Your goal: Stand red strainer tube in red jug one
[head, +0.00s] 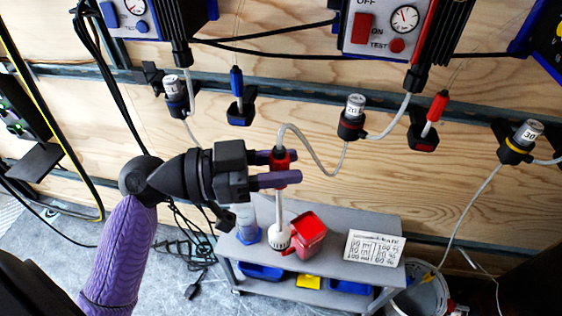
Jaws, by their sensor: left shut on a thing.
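My left gripper (280,169) is shut on the red collar of the red strainer tube (279,207). The tube hangs nearly upright, its white strainer end (279,237) pointing down over the grey cart. A thin hose runs from its top to the right. The red jug (308,238), open at the top, stands on the cart just right of the strainer end. In the picture the strainer end is beside the jug, not inside its opening; its height above the cart is hard to tell. My right gripper is not in view.
A clear cylinder with a blue base (248,232) stands left of the strainer end. A printed card (374,248) stands on the cart (340,222) at right. A blue tube (236,82) and another red tube (437,106) sit in wall holders. A bucket (420,296) is at lower right.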

